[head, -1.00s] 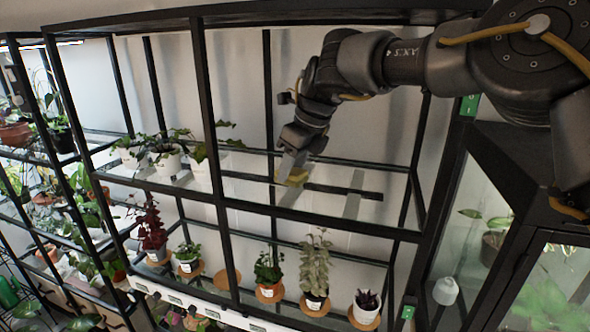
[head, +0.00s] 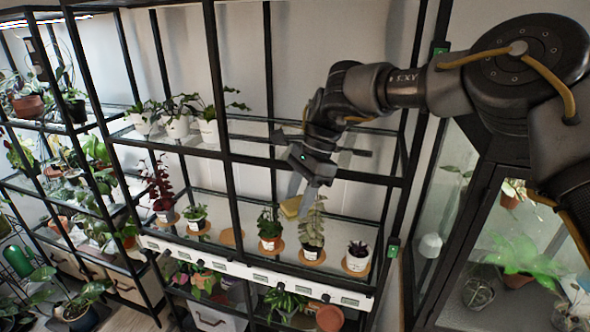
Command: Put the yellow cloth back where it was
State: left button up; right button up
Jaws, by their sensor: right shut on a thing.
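The yellow cloth (head: 291,207) is a small folded piece at the tips of my right gripper (head: 298,194). That gripper points down and is shut on the cloth. The cloth shows at the level of the lower shelf (head: 335,228), behind and between two potted plants. I cannot tell whether it touches the shelf. The gripper's fingers partly hide the cloth. My left gripper is not in view.
On the lower shelf, a green plant (head: 269,224), a pale-leaved plant (head: 312,228) and a dark succulent (head: 357,254) stand on round coasters near the cloth. One coaster (head: 231,237) is empty. Black frame posts (head: 218,95) and the upper glass shelf (head: 255,130) surround my arm.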

jog(key=s+d+f+n+h+b, duration=0.1)
jog(key=s+d+f+n+b, duration=0.1)
jog(key=s+f, duration=0.4)
jog(key=s+d+f+n+g+h+b, duration=0.1)
jog(key=s+f+n+b, duration=0.4)
jog(key=f, duration=0.7)
jog(key=s+d+f+n+g+h+b, duration=0.1)
jog(key=s+d+f+n+b, duration=0.2)
jog(key=s+f, duration=0.5)
jog(key=f+n+b, duration=0.1)
jog(key=n, duration=0.1)
jog(key=shift+s+d+f+n+h, duration=0.25)
jog(key=shift+s+f+n+h, duration=0.1)
jog(key=shift+f+n+h, duration=0.05)
